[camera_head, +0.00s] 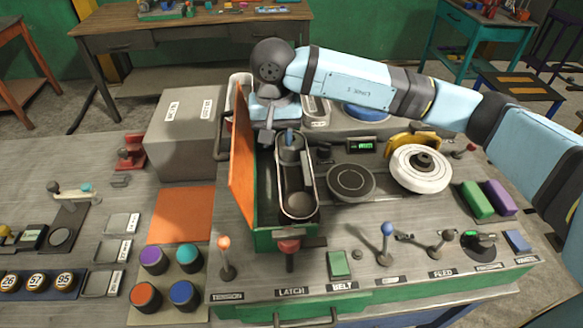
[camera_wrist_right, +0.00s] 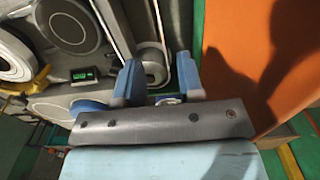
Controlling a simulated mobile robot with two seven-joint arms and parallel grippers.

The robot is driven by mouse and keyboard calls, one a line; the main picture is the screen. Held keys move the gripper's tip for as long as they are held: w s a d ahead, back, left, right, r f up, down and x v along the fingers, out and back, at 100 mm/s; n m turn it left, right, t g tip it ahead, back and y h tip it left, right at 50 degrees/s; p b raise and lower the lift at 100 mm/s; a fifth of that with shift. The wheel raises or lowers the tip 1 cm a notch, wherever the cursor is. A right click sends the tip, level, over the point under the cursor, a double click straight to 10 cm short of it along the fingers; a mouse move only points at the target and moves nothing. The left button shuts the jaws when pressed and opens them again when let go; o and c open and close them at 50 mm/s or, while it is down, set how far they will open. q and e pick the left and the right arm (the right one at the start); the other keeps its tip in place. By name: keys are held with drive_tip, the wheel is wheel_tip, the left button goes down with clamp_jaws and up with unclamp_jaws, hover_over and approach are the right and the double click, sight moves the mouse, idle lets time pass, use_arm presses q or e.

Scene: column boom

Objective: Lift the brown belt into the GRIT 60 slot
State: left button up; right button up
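A narrow looped belt (camera_head: 309,180) runs around two rollers inside the open machine housing; its pale edges also show in the right wrist view (camera_wrist_right: 105,24). Its face is mostly hidden, so I cannot confirm that it is brown. My right gripper (camera_head: 268,133) is above the far end of the housing, near the upper roller. In the wrist view its blue fingers (camera_wrist_right: 158,72) are spread, with a roller (camera_wrist_right: 154,60) visible beyond the gap. I see no belt pinched between them. I cannot read a GRIT 60 label. My left gripper is out of view.
The orange door (camera_head: 242,160) stands open along the left of the housing. A grey box (camera_head: 180,145) with labels stands left of it. A white wheel (camera_head: 420,168) is at the right. Levers, including a blue-knobbed one (camera_head: 386,230), line the front. An orange mat (camera_head: 183,213) lies left.

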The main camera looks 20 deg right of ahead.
hover_over(278, 169)
wheel_tip(278, 169, down, 4)
drive_tip(key=shift+d+f+p, duration=0.1)
drive_tip(key=shift+f+p, duration=0.05)
drive_tip(key=shift+p, duration=0.2)
drive_tip(key=shift+f, duration=0.5)
wheel_tip(278, 169, down, 4)
drive_tip(key=shift+f+p, duration=0.2)
drive_tip(key=shift+p, duration=0.85)
drive_tip(key=shift+f, duration=0.2)
drive_tip(key=c, duration=0.6)
clamp_jaws()
